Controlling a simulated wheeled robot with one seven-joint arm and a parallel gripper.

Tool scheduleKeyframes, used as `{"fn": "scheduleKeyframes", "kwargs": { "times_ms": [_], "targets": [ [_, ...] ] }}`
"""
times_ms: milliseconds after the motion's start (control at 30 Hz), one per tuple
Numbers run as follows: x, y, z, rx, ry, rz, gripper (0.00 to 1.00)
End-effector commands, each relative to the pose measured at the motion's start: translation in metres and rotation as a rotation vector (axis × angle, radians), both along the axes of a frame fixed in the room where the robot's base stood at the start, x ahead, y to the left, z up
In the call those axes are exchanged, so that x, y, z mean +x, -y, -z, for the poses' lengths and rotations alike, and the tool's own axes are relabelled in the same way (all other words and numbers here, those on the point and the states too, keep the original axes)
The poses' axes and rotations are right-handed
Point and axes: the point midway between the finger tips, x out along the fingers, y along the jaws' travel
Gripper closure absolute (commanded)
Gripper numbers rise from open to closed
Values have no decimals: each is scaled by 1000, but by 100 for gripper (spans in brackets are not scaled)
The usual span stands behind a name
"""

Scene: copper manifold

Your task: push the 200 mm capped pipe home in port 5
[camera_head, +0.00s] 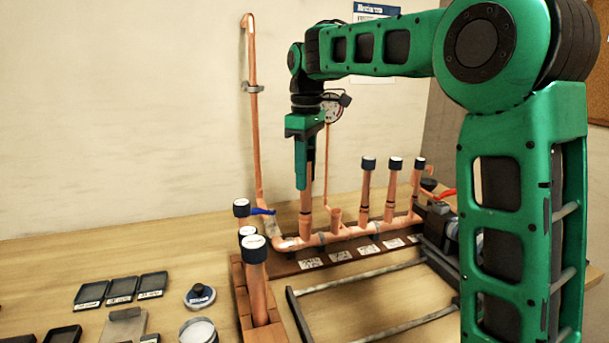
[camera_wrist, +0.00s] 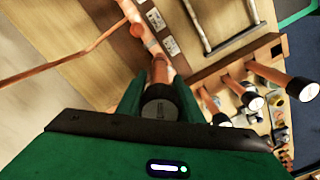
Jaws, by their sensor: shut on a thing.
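My gripper (camera_head: 303,185) points down over the left part of the copper manifold (camera_head: 350,233). It is shut on a copper capped pipe (camera_head: 306,200), which stands roughly upright. In the wrist view the pipe's dark cap (camera_wrist: 159,108) sits between the fingers of my gripper (camera_wrist: 158,98), with the copper below it. The pipe's lower end meets the leftmost upright port (camera_head: 305,222); I cannot tell how deep it sits. The port just right of it (camera_head: 336,217) is open and empty. Further right, three capped pipes (camera_head: 390,185) stand in the manifold.
A wooden rack (camera_head: 243,300) with capped pipes (camera_head: 256,275) stands front left. A tall copper riser (camera_head: 254,130) and a thin copper tube (camera_head: 327,165) rise near my gripper. A blue handle (camera_head: 262,211) is to the left. A grey frame (camera_head: 375,325) lies in front. Black trays (camera_head: 122,287) lie far left.

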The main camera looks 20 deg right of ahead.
Motion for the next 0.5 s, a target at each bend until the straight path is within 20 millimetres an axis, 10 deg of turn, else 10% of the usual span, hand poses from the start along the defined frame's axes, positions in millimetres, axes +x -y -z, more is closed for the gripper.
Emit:
{"fn": "scheduleKeyframes", "kwargs": {
  "times_ms": [500],
  "targets": [
    [0, 0, 6, 0, -1, 0, 93]
  ]
}}
